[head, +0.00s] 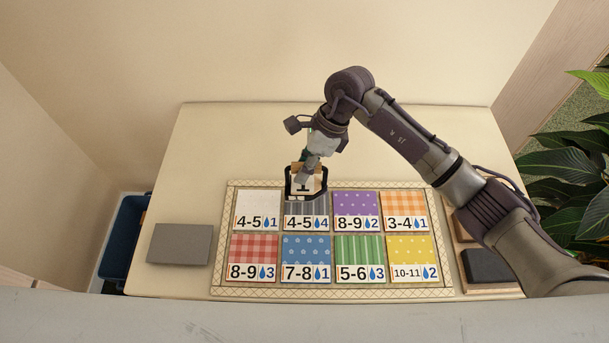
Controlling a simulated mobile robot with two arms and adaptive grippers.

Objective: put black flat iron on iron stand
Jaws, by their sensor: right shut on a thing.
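At the right, a dark flat slab (487,265) lies on a wooden base, partly behind my right arm. I cannot tell whether this is the iron stand. My left gripper is not in view.
The board (218,285) holds several patterned cards with numbers and drop marks. A grey slab (180,244) lies at the table's left. A blue bin (123,235) stands left of the table, and a leafy plant (575,165) is at the right. The table's back left is clear.

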